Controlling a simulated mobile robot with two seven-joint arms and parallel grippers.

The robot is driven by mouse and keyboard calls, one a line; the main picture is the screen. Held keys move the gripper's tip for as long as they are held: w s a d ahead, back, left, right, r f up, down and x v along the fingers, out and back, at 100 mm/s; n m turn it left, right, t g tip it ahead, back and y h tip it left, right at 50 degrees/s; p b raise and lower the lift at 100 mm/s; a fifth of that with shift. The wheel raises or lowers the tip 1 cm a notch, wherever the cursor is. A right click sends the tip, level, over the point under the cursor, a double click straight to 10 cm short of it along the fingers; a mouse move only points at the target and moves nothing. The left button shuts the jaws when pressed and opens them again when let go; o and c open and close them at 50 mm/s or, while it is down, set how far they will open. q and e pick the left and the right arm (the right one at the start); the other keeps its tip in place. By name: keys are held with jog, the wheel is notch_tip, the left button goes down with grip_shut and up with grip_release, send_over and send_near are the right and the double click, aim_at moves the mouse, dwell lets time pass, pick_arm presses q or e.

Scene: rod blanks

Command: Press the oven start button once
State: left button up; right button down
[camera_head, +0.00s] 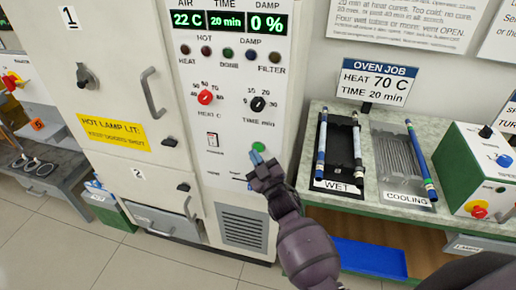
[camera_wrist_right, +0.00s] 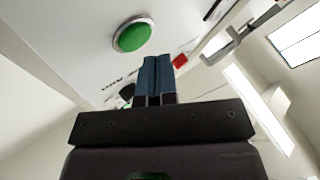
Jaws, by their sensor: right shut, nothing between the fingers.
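The green round start button (camera_head: 258,147) is low on the white oven's control panel (camera_head: 237,128). The right wrist view shows the button (camera_wrist_right: 133,36) whole, above and left of my fingertips. My right gripper (camera_head: 256,158) is in front of the panel, just below the button in the head view. Its blue fingers (camera_wrist_right: 157,76) are shut together and empty. The fingertips look apart from the button; the exact gap is hard to tell. The oven display (camera_head: 228,22) reads 22 C, 20 min and 0%. My left gripper is not in view.
The red heat knob (camera_head: 205,97) and black time knob (camera_head: 258,104) sit above the button. Right of the oven, a bench holds a black WET tray (camera_head: 339,155) and a COOLING rack (camera_head: 399,155) with rods. A sign (camera_head: 374,83) reads 70 C, 20 min.

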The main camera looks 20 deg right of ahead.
jog(key=shift+w+d, duration=0.1)
jog(key=shift+w+d, duration=0.15)
jog(key=shift+w, duration=0.1)
jog(key=shift+w+d, duration=0.1)
dwell(0.6)
jog(key=shift+w+d, duration=0.1)
jog(key=shift+w, duration=0.1)
dwell(0.4)
jog(key=shift+s, duration=0.15)
jog(key=shift+s+a, duration=0.45)
jog(key=shift+s, duration=0.05)
